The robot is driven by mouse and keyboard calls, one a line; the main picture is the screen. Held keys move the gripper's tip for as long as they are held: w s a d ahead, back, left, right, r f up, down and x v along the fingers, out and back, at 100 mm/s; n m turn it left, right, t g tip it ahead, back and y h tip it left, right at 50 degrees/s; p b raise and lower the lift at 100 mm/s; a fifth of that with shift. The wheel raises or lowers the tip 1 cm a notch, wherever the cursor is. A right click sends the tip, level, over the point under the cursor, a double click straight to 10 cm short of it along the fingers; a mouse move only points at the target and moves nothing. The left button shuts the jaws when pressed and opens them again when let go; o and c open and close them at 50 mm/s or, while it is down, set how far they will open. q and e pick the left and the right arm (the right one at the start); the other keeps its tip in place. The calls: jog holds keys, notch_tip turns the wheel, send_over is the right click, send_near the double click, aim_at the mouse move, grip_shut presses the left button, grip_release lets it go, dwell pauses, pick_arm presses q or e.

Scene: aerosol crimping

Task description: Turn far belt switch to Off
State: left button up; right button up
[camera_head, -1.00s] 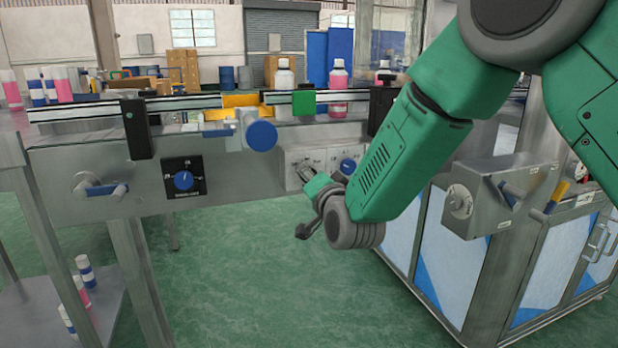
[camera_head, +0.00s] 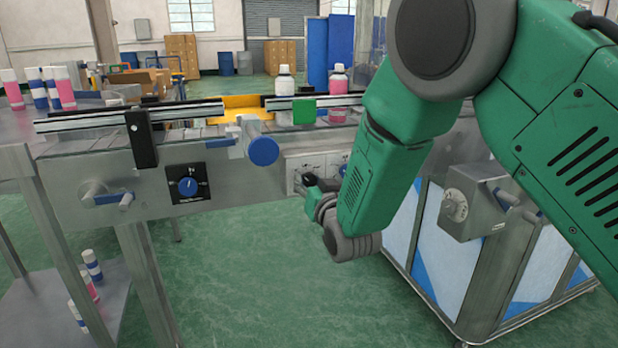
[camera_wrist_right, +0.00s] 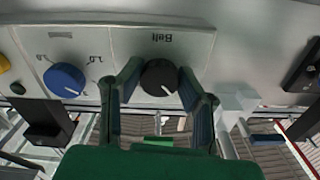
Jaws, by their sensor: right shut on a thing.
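The far belt switch (camera_wrist_right: 160,77) is a black knob with a white pointer line, under an upside-down "Belt" label in the right wrist view. Its pointer slants to the lower right there. My right gripper (camera_wrist_right: 160,85) has one finger on each side of the knob and is shut on it. In the head view, the right gripper (camera_head: 308,184) is at the grey far control panel (camera_head: 296,162), and the knob itself is hidden. My left gripper is not in view.
A blue knob (camera_wrist_right: 64,80) sits beside the belt switch. A nearer blue dial (camera_head: 188,187) is on the conveyor's side. A white bottle (camera_head: 284,85) and a pink bottle (camera_head: 338,80) stand behind the rail. A steel machine box (camera_head: 466,202) is to the right.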

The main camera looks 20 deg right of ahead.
jog(key=shift+f+n, duration=0.15)
jog(key=shift+n, duration=0.45)
jog(key=shift+n+p, duration=0.3)
jog(key=o, duration=1.2)
jog(key=shift+c, duration=0.2)
jog(key=shift+s, duration=0.1)
jog(key=s, duration=1.2)
jog(key=shift+d, duration=0.15)
jog(key=shift+w, duration=0.1)
